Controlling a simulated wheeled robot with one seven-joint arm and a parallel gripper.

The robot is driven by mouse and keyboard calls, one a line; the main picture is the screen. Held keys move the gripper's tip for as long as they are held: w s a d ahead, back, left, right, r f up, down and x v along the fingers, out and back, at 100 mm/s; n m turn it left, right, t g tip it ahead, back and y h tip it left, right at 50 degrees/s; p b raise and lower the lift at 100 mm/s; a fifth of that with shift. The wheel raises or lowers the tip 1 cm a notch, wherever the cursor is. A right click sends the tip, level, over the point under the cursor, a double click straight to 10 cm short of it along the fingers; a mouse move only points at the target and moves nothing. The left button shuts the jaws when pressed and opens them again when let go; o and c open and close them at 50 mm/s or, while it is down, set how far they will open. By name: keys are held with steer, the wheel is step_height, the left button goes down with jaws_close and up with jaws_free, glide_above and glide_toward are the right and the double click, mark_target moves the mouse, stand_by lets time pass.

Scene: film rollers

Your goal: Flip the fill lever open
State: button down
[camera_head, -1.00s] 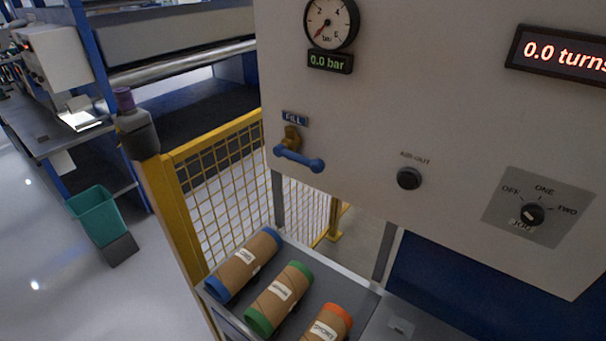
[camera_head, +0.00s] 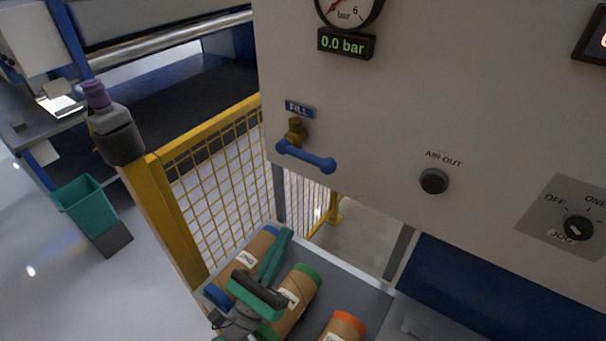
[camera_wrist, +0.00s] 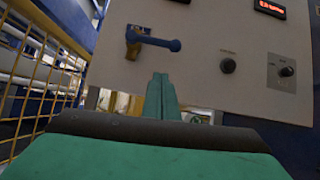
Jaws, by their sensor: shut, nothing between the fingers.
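The fill lever (camera_head: 306,156) is a blue handle on a brass valve (camera_head: 296,132), under a FILL label (camera_head: 300,109) on the pale panel. The handle lies nearly level, tilted slightly down to the right. In the wrist view the lever (camera_wrist: 152,41) is ahead, above the fingertips. My gripper (camera_head: 284,236) is green and shut, with nothing in it. It is below the lever and apart from it, over the cardboard rolls. In the wrist view its closed fingers (camera_wrist: 162,98) point toward the panel.
Cardboard rolls with blue, green (camera_head: 298,300) and orange (camera_head: 343,327) ends lie on the grey tray below. A gauge with a 0.0 bar display (camera_head: 346,44), an AIR OUT knob (camera_head: 433,181) and a JOG switch (camera_head: 578,228) are on the panel. A yellow mesh fence (camera_head: 215,150) stands left.

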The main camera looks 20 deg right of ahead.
mark_target(305, 156)
steer(key=shift+w+d+r+m+g, duration=0.1)
steer(key=shift+w+r+m+g, duration=0.05)
steer(key=shift+w+m+g, duration=0.35)
steer(key=shift+d, duration=0.1)
steer(key=w+d+r, duration=0.5)
steer(key=d+r, duration=0.2)
steer(key=r, duration=0.2)
steer(key=shift+w+r, duration=0.2)
steer(key=shift+r, duration=0.05)
steer(key=shift+w, duration=0.1)
